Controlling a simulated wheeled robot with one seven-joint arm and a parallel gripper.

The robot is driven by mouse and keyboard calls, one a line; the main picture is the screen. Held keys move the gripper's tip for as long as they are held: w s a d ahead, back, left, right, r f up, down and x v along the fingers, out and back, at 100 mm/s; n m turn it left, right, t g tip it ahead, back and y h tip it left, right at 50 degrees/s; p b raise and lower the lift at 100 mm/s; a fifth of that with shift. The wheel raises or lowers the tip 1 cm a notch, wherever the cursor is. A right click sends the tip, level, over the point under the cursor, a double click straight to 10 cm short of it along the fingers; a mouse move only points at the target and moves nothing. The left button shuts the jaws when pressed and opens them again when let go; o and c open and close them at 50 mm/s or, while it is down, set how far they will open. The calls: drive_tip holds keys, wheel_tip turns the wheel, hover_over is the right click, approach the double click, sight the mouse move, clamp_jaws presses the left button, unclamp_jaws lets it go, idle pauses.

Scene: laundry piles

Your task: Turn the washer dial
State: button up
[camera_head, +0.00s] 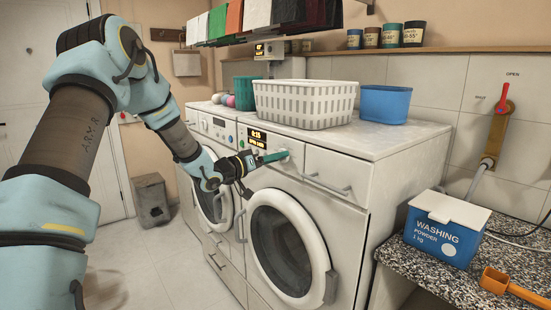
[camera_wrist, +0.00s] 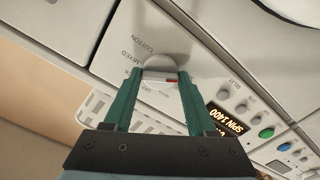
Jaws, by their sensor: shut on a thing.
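The washer dial (camera_wrist: 160,66) is a round white knob with a red mark, on the panel of the near washer (camera_head: 335,205). Labels COTTON and MIXED are printed beside it. My gripper (camera_wrist: 160,78) has one green finger on each side of the dial and is shut on it. In the head view my gripper (camera_head: 286,154) reaches the panel just right of the lit display (camera_head: 263,140), and the fingers largely hide the dial.
A white basket (camera_head: 305,104) and a blue tub (camera_head: 385,103) stand on the washer tops. Round buttons, one green (camera_wrist: 266,133) and one blue, sit near the display. A washing powder box (camera_head: 447,229) and orange scoop (camera_head: 515,287) are on the right counter.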

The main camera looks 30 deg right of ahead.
drive_tip(key=shift+f, duration=0.1)
drive_tip(key=o, duration=1.4)
drive_tip(key=a+b, duration=0.1)
drive_tip(key=a, duration=0.2)
drive_tip(key=s+a+b, duration=0.1)
drive_tip(key=a, duration=0.3)
drive_tip(key=s+a+b, duration=0.1)
drive_tip(key=a, duration=0.2)
drive_tip(key=shift+a, duration=0.35)
